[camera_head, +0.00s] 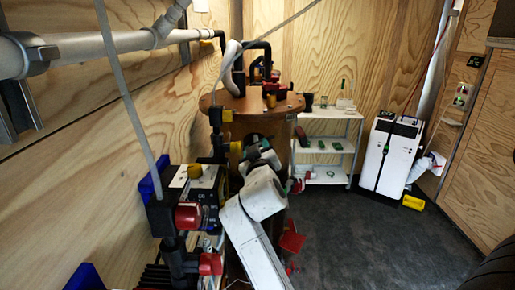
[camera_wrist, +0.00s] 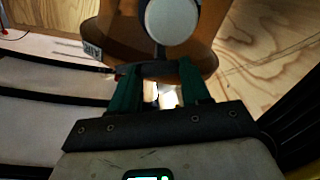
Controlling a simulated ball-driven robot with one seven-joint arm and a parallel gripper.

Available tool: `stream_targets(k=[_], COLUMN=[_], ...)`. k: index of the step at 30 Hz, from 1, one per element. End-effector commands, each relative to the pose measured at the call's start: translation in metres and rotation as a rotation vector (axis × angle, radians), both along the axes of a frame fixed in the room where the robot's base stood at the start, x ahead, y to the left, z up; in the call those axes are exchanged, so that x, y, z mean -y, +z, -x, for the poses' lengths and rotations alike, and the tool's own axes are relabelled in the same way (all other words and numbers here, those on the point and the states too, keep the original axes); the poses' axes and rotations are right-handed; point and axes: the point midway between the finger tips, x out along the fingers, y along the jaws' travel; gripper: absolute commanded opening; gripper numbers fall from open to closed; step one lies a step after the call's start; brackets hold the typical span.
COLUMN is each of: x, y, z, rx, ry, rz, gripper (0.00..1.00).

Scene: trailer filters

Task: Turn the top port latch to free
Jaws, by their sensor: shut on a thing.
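A brown cylindrical tank (camera_head: 230,104) stands in the middle of the head view, with pipes and red and black fittings on its top. My arm reaches up to its front, and my gripper is mostly hidden there behind my own links. In the wrist view my gripper (camera_wrist: 158,72) has its two green fingers at the brown tank surface (camera_wrist: 110,38), below a pale round pipe or cap (camera_wrist: 171,18). A dark bar, apparently the top port latch (camera_wrist: 158,66), lies between the fingertips, and they are shut on it. Its turn angle is unclear.
A black stand with red and yellow knobs (camera_head: 188,216) rises close left of my arm. White shelves (camera_head: 325,115) and a white machine (camera_head: 388,155) stand behind at the right. A grey pipe (camera_head: 100,43) runs along the left wall.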

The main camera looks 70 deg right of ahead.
Motion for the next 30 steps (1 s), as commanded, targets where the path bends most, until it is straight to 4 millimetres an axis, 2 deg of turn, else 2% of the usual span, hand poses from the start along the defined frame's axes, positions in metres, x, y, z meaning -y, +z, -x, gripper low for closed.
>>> stream_targets(k=[6, 7, 14, 23, 26, 30], x=[0.000, 0.000, 0.000, -0.003, -0.011, -0.033], y=[-0.001, -0.001, 0.000, -0.001, -0.001, -0.002], z=[0.000, 0.000, 0.000, 0.001, 0.005, 0.015], rx=[-0.002, -0.001, 0.000, 0.000, 0.002, 0.002], ry=[0.000, 0.000, 0.000, 0.000, 0.002, 0.004], rz=[0.002, 0.002, 0.001, 0.001, 0.002, 0.001], gripper=[0.16, 0.50, 0.72, 0.72, 0.72, 0.72])
